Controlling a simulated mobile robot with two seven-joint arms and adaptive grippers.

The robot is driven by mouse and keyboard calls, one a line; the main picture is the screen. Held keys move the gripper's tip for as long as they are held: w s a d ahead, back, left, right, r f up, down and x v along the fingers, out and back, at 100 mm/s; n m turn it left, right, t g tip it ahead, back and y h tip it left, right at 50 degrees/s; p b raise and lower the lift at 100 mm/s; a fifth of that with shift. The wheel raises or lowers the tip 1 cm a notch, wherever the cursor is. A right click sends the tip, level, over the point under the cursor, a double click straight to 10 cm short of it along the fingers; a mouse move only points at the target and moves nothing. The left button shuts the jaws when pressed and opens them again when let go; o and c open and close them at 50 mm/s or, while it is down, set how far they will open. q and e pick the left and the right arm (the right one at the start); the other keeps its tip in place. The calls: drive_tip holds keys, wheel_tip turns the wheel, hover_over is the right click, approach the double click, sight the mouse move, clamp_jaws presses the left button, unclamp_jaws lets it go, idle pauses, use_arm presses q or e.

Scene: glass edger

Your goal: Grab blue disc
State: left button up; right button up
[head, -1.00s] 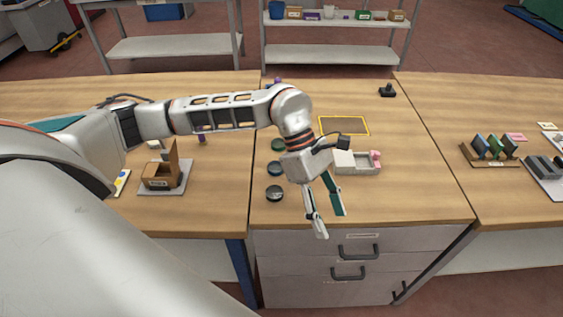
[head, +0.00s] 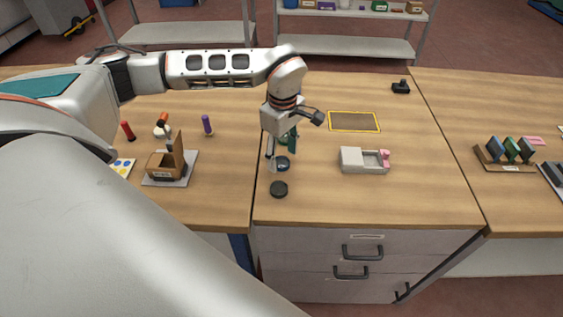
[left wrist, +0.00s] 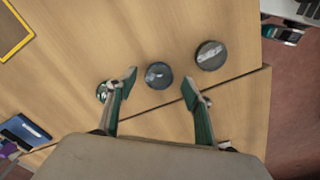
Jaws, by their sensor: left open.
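A dark blue disc (head: 283,164) lies on the table between a green disc (head: 289,140) and a black disc (head: 279,189). In the left wrist view the blue disc (left wrist: 159,75) shows between and a little beyond my fingertips, with the black disc (left wrist: 211,55) to its right. The green disc is partly hidden behind the left finger there. My left gripper (head: 281,157) is open and empty, pointing down over the discs. It also shows open in the left wrist view (left wrist: 159,80). Whether the fingers touch the table cannot be told. My right gripper is not in view.
A grey tray (head: 352,160) with a pink piece stands right of the discs. A yellow-edged mat (head: 354,121) lies behind it. A brown box (head: 160,165) and upright handles stand at the left. A rack (head: 503,160) stands at the right. The table front near the discs is clear.

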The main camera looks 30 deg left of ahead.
use_arm(q)
drive_tip(key=shift+f, duration=0.9)
drive_tip(key=shift+c, duration=0.2)
drive_tip(key=c, duration=1.2)
drive_tip(key=shift+o, duration=0.2)
drive_tip(key=shift+r, duration=0.1)
